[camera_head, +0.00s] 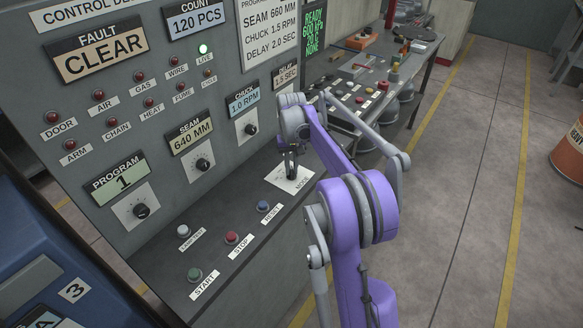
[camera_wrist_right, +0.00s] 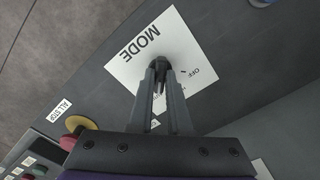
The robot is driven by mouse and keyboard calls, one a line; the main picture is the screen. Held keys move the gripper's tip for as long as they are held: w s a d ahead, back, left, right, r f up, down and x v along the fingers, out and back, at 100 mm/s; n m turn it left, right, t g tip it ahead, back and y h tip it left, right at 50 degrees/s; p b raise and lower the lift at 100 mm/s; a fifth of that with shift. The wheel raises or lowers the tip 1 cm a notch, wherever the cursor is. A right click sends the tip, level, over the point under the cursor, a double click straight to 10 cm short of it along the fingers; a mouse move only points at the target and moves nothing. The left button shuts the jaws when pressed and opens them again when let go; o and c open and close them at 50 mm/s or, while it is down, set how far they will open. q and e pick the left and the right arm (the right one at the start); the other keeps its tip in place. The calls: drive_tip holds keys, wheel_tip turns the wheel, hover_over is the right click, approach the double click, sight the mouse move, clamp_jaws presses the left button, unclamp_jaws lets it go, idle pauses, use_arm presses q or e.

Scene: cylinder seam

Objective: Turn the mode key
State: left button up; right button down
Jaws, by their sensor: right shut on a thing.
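The mode key is a small dark key on a white plate marked MODE (camera_wrist_right: 130,74) in the right wrist view. The same plate shows on the sloped desk of the console in the head view (camera_head: 301,184), partly covered by my arm. My right gripper (camera_wrist_right: 161,72) is shut on the mode key (camera_wrist_right: 158,62), with its fingers pointing at the plate. In the head view my right gripper (camera_head: 291,174) reaches down onto the plate. The print beside the key is partly hidden by the fingers. My left gripper is not in view.
The desk carries a green START button (camera_head: 194,274), a red STOP button (camera_head: 232,237) and a blue RESET button (camera_head: 263,206). Dials stand on the upright panel behind, under a FAULT display (camera_head: 98,49) reading CLEAR. An orange drum (camera_head: 570,150) stands at the right. The floor between is clear.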

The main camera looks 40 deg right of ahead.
sight(292, 170)
idle(0.3)
drive_tip(key=c, duration=0.9)
unclamp_jaws()
drive_tip(key=shift+o, duration=0.2)
drive_tip(key=shift+r, duration=0.15)
wheel_tip(292, 170, up, 11)
drive_tip(key=shift+f+p, duration=0.2)
drive_tip(key=shift+p, duration=0.15)
